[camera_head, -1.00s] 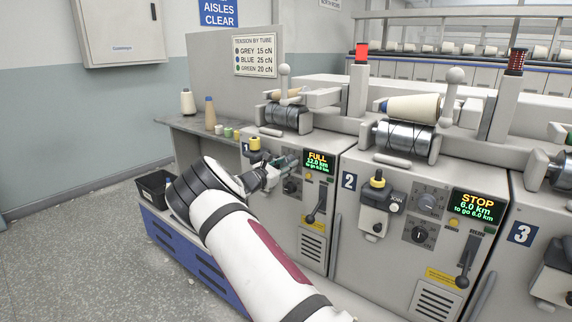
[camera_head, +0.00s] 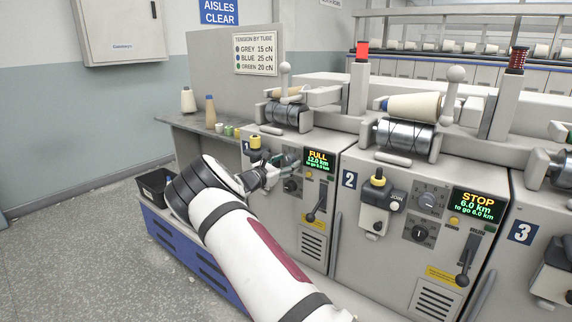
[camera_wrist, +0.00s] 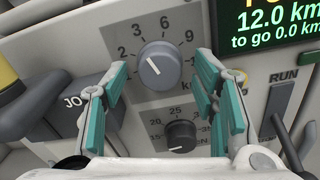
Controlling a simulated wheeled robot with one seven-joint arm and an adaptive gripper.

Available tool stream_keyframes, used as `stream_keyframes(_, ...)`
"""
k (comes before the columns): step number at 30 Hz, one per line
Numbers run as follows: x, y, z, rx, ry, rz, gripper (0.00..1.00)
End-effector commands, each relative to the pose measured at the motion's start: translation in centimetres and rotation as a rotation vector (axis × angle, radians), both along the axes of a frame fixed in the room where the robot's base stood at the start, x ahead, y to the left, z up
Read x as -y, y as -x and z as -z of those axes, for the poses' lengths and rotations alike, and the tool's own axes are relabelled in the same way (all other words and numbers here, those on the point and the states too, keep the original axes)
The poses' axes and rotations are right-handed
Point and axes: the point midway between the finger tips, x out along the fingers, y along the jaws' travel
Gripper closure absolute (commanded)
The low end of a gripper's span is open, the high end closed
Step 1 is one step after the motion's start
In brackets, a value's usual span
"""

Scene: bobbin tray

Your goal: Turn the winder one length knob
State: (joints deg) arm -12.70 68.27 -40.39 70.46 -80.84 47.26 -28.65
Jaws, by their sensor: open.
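Winder one's length knob (camera_wrist: 158,66) is a grey dial with a white pointer line, set in a scale with marks such as 2, 3, 6 and 9. Its pointer aims up and left, near the 3. My gripper (camera_wrist: 165,75) is open, with a teal-padded finger on each side of the knob in the wrist view; I cannot tell whether either touches it. A smaller black tension knob (camera_wrist: 180,136) sits below. In the head view my gripper (camera_head: 284,161) is at winder one's panel and hides the length knob. Winder one's display (camera_head: 318,160) reads FULL, 12.0 km, to go 0.0 km.
The RUN lever (camera_wrist: 285,130) stands right of my fingers, and the JOIN unit (camera_wrist: 70,100) is close on the left. Winder two's display (camera_head: 474,206) reads STOP, 6.0 km. A black bin (camera_head: 154,186) stands at the left, with open floor beyond.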

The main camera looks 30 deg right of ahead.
Motion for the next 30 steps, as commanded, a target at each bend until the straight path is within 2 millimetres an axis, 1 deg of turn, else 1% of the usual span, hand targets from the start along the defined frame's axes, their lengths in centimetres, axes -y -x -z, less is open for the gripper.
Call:
stream_keyframes(5, -2.4, 0.7, 0.0, -0.001, -0.001, -0.003, 0.46)
stream_keyframes(12, -7.0, 2.4, 0.0, -0.001, -0.001, -0.003, 0.46)
stream_keyframes(18, -9.9, 3.5, 0.0, 0.0, -0.001, -0.002, 0.46)
stream_keyframes(24, -11.1, 4.0, 0.1, -0.001, -0.002, -0.001, 0.46)
stream_keyframes(30, -11.1, 4.0, 0.1, -0.001, -0.002, 0.0, 0.46)
